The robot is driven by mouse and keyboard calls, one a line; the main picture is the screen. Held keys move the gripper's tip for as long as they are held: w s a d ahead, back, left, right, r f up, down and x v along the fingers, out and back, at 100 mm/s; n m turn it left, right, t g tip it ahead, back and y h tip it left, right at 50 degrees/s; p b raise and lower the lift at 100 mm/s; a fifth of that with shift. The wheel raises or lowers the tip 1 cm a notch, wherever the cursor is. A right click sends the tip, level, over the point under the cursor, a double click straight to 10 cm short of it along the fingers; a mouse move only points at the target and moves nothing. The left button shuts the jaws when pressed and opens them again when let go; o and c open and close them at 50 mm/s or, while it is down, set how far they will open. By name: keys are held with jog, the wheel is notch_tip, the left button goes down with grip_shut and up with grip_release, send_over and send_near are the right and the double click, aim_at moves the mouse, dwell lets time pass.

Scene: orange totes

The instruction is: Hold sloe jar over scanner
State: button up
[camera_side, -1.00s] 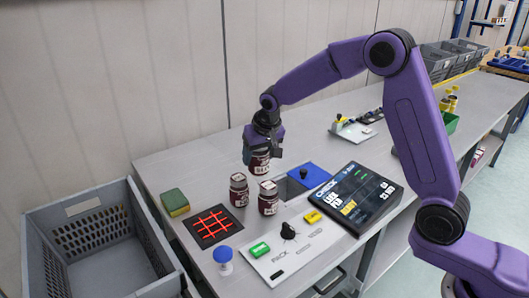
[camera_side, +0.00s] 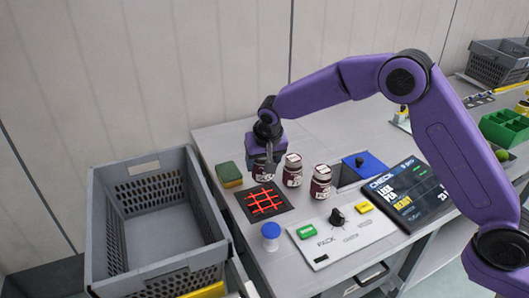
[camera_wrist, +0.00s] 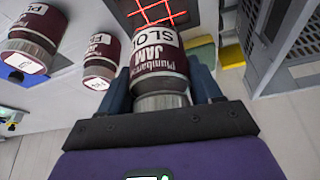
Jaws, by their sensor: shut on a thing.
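The sloe jar (camera_wrist: 158,52) is a dark maroon jar with a white label reading "SLOE" and "JAM" in the wrist view. My gripper (camera_side: 264,158) is shut on it; in the side view the held jar (camera_side: 263,172) shows below the fingers, partly hidden. The scanner (camera_side: 265,202) is a black square with a glowing red grid on the bench. The held jar is at the scanner's far edge in the side view. In the wrist view the scanner's red grid (camera_wrist: 163,12) shows just beyond the jar, partly hidden by it.
Two similar jars, one (camera_side: 292,171) and another (camera_side: 320,183), stand right of the scanner. A green-yellow sponge (camera_side: 229,174) lies left. A grey crate (camera_side: 160,158) stands further left. A blue-topped knob (camera_side: 271,231), the pack panel (camera_side: 342,238) and a check screen (camera_side: 408,192) are nearby.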

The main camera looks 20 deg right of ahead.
aim_at(263, 175)
jog(key=shift+f, duration=2.45)
jog(key=shift+r, duration=0.1)
jog(key=shift+r, duration=2.15)
